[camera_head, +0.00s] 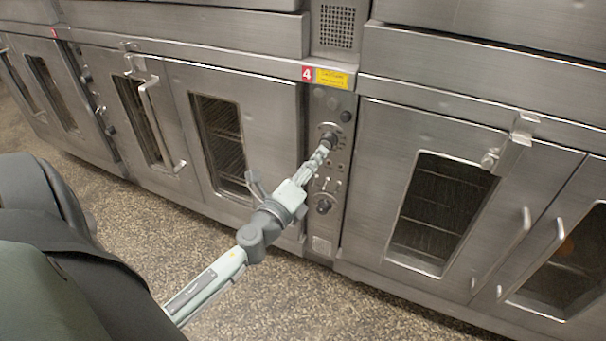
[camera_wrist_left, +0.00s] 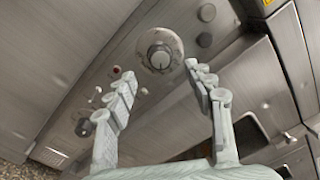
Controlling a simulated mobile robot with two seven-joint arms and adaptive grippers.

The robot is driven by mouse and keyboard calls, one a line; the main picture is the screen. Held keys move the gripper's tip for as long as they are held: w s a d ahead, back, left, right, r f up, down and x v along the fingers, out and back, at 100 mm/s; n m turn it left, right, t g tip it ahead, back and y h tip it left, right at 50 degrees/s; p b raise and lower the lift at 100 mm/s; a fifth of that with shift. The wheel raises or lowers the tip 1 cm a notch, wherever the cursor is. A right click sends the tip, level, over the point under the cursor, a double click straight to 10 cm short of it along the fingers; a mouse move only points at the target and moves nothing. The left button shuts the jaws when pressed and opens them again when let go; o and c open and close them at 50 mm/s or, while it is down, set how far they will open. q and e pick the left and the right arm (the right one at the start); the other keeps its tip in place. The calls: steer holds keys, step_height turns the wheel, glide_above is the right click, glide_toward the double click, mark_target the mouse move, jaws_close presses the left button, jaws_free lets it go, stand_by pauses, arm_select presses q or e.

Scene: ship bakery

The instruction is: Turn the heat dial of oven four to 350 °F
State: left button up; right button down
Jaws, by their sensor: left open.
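The number 4 label (camera_head: 307,73) marks the narrow control panel between the oven doors. The heat dial (camera_head: 328,131) is a round knob on a pale ring in the upper part of this panel. In the left wrist view the dial (camera_wrist_left: 160,56) lies ahead of the fingertips, between their lines. My left gripper (camera_head: 321,151) points at the dial and partly covers it in the head view. In the left wrist view the gripper (camera_wrist_left: 159,70) is open and empty, with a finger on each side. The dial's setting is too small to read. My right gripper is not in view.
A lower dark knob (camera_head: 323,204) and small switches (camera_head: 326,184) sit below the dial. Another knob (camera_head: 346,116) is above it. Oven doors with windows flank the panel; a door latch (camera_head: 507,148) protrudes at right. The speckled floor (camera_head: 290,300) is clear.

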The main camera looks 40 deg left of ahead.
arm_select(q)
steer(key=shift+v, duration=2.5)
steer(key=s+a+f+n+g+y, duration=0.2)
steer(key=s+f+n+g, duration=0.15)
steer(key=f+n, duration=0.4)
steer(key=s+a+f+n+g+y, duration=0.1)
steer(key=s+f+n+g, duration=0.2)
steer(key=f+n+g, duration=0.35)
steer(key=s+d+f+n+g+h, duration=0.4)
steer(key=s+d+f+n+h, duration=0.1)
steer(key=s+d+f, duration=0.4)
step_height(320, 180, down, 3)
steer(key=shift+s+d+r+n+g, duration=0.1)
steer(key=shift+s+d+n+g, duration=0.4)
steer(key=shift+d, duration=0.65)
